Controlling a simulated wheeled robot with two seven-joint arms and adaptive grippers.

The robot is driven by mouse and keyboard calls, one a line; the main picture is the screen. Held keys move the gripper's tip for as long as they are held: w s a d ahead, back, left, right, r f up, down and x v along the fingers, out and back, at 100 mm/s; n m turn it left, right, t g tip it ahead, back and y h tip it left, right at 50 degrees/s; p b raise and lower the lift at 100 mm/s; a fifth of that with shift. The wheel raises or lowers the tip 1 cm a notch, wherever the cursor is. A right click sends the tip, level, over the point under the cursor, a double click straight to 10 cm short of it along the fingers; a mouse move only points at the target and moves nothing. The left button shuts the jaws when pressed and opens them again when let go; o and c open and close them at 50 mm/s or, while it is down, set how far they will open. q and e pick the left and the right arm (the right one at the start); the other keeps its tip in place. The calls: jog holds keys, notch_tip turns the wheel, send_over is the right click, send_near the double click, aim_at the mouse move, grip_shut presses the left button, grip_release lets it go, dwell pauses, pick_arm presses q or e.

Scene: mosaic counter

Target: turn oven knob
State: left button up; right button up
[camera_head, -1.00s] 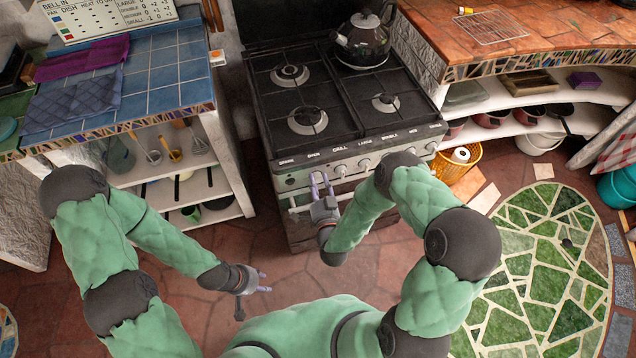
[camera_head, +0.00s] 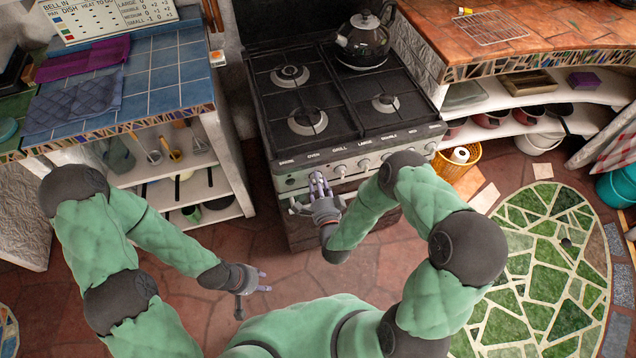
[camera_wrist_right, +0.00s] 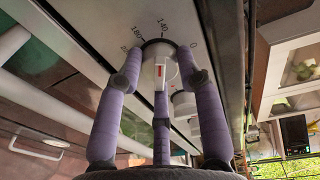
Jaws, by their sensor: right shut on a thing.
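The stove (camera_head: 345,110) stands at the centre of the head view, with a row of knobs along its front panel. In the right wrist view an oven knob (camera_wrist_right: 161,73), white with a red mark, sits on a panel with printed numbers. My right gripper (camera_head: 318,183) is at the left part of the stove's front panel. In the right wrist view its purple fingers (camera_wrist_right: 160,65) reach around the knob and are shut on it. In the head view the gripper hides this knob. My left gripper (camera_head: 264,281) hangs over the floor, apart from everything, its fingers apart and empty.
A black kettle (camera_head: 363,42) stands on the back right burner. A yellow basket (camera_head: 455,166) sits beside the stove. The floor in front is clear.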

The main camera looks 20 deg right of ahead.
jog(key=shift+w+r, duration=0.1)
dwell(0.4)
jog(key=o, duration=1.1)
jog(key=s, duration=1.2)
jog(key=shift+a+r, duration=0.25)
jog(key=shift+r, duration=0.1)
